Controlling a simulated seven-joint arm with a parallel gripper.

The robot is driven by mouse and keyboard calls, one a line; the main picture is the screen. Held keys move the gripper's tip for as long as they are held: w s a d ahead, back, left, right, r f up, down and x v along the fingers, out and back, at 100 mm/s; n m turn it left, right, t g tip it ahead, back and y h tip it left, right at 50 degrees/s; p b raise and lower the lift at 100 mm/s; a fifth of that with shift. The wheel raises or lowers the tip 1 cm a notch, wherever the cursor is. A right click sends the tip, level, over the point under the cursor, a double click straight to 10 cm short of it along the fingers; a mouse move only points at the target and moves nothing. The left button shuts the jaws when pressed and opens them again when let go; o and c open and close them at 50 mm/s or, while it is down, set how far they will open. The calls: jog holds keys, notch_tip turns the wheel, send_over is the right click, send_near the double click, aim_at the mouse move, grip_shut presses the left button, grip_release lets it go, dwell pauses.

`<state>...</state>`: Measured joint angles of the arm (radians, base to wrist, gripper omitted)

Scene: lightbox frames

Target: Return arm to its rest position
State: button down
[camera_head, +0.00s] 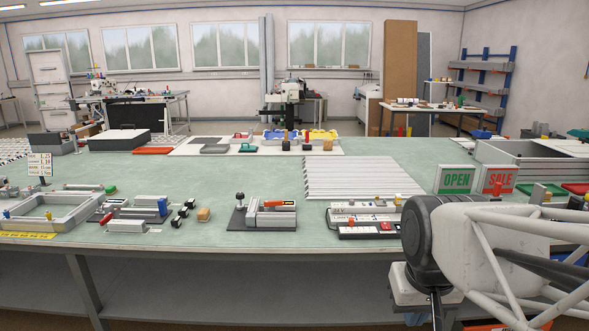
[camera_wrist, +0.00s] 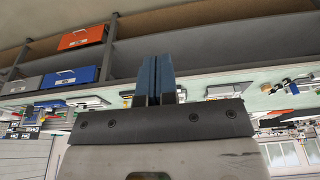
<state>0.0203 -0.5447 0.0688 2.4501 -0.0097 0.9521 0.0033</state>
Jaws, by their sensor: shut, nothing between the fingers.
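My gripper shows in the wrist view (camera_wrist: 158,62) with its two blue-grey fingers pressed together and nothing between them. In that upside-down view, the fingers overlap the table's edge and the dark space beneath it. In the head view, my arm fills the lower right corner, in front of the table's near edge. I cannot make out the fingertips there. The green-topped table (camera_head: 260,172) stands ahead of my arm.
A grey fixture with an orange-handled tool (camera_head: 270,215) and a white switch panel (camera_head: 365,218) stand near the front edge. OPEN (camera_head: 456,179) and SALE (camera_head: 498,179) signs stand behind my arm. Orange (camera_wrist: 82,38) and blue (camera_wrist: 70,77) bins show in the wrist view. A ribbed light sheet (camera_head: 362,177) lies mid-table.

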jog(key=shift+s+a+f, duration=0.1)
jog(key=shift+s+f, duration=0.3)
jog(key=shift+s, duration=0.4)
jog(key=shift+s+a+f, duration=0.1)
jog(key=shift+s+f, duration=0.3)
jog(key=shift+s, duration=0.45)
jog(key=shift+s+f, duration=0.4)
jog(key=shift+s, duration=0.4)
